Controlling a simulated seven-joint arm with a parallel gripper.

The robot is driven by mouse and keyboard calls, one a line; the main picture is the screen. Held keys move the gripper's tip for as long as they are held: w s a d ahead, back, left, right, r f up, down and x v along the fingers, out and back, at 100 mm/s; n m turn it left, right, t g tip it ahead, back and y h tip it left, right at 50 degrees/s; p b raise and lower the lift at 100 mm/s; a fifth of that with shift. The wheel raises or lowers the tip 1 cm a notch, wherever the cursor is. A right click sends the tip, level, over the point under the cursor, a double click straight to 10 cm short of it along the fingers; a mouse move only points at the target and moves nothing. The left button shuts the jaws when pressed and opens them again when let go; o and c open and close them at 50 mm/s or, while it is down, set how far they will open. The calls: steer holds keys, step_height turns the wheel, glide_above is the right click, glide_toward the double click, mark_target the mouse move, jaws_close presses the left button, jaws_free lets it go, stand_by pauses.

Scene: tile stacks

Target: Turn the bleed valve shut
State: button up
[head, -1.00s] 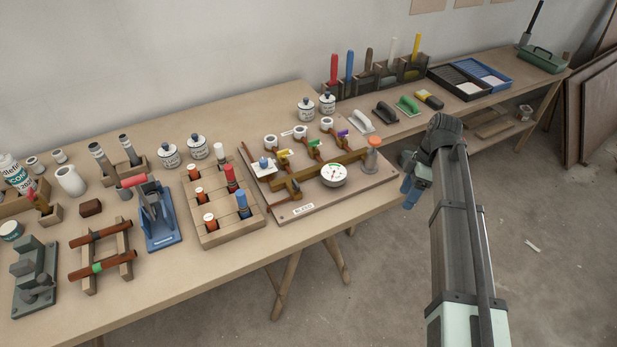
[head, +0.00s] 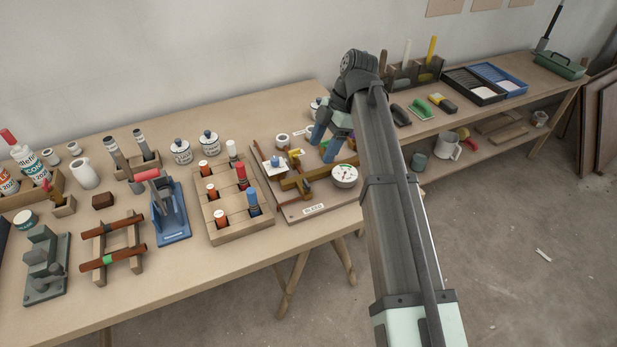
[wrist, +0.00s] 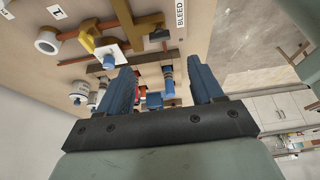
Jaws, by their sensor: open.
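The fitting board (head: 284,212) carries brass pipework (head: 292,184), a round white gauge (head: 344,175) and a "BLEED" label (head: 314,209) at its front edge. In the wrist view, a dark brown cross-piece (wrist: 159,35) sits at a brass pipe's end near the "BLEED" label (wrist: 180,12); it looks like the bleed valve's handle. My gripper (head: 325,143) is over the board's back right part, behind the gauge. Its blue fingers are apart with nothing between them, as the wrist view also shows (wrist: 162,78). My arm hides the board's right side.
A blue-topped fitting on a white square plate (head: 275,161) stands at the board's left. A wooden rack with red and blue plugs (head: 240,228) is left of the board. White jars (head: 209,142) stand behind. Open floor lies in front of the table.

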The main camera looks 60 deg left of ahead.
mark_target(307, 182)
steer(key=x, duration=1.1)
steer(key=shift+f, duration=0.1)
steer(key=shift+c, duration=0.4)
steer(key=c, duration=1)
